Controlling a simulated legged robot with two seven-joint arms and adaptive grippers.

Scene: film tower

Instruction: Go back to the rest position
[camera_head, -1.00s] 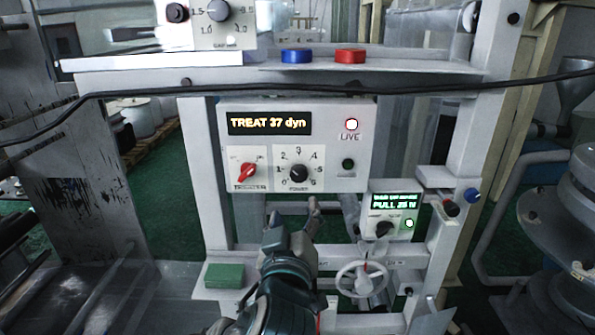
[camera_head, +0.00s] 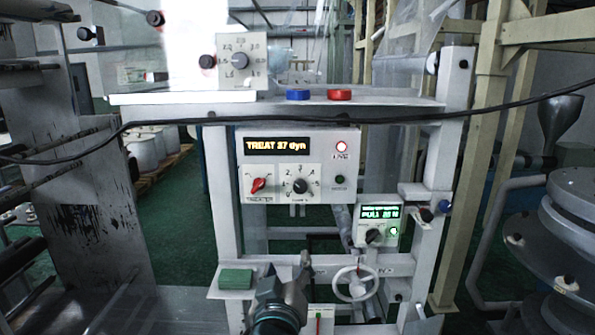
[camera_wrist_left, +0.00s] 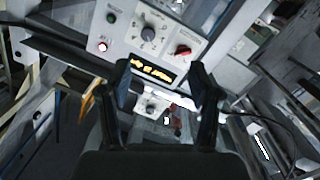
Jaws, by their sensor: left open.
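My left gripper (camera_head: 292,275) is low in the middle of the head view, in front of the lower frame and below the treater panel (camera_head: 327,150). In the left wrist view its two dark fingers (camera_wrist_left: 163,85) stand apart with nothing between them. The panel display reads "TREAT 37 dyn" and its red lamp is lit. The panel carries a red switch (camera_head: 258,185) and a black knob (camera_head: 300,186). My right gripper is in neither view.
A white handwheel (camera_head: 356,283) is just right of my gripper, below a pull display box (camera_head: 379,221). A green block (camera_head: 236,279) sits on a ledge at left. Blue (camera_head: 298,95) and red (camera_head: 340,94) caps sit on the upper shelf. A black cable (camera_head: 420,117) crosses the frame.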

